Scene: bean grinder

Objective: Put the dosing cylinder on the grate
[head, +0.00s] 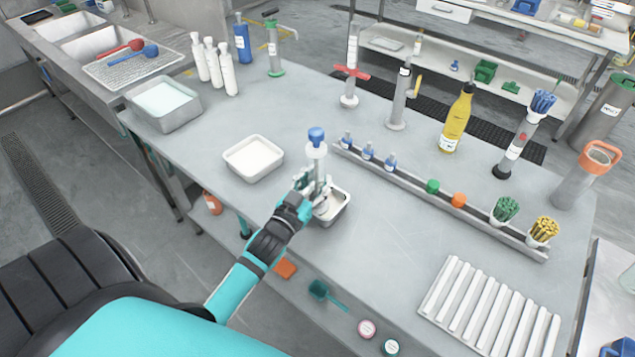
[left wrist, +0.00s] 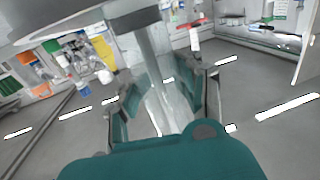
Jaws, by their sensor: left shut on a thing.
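My left gripper (head: 311,190) is shut on an upright clear cylinder (head: 317,166) with a blue knob and a white collar, which I take for the dosing cylinder. Its lower part is hidden by my fingers and stands at or over a small metal tray (head: 346,214); I cannot tell if it touches. In the left wrist view the cylinder (left wrist: 158,72) passes between the fingers of my gripper (left wrist: 165,105). A white slatted rack (head: 490,310), which may be the grate, lies at the table's right front. A wire mesh tray (head: 125,72) with red and blue scoops lies by the sink.
A yellow bottle (head: 457,120) and tall cylinders stand behind. Table between gripper and slatted rack is clear.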

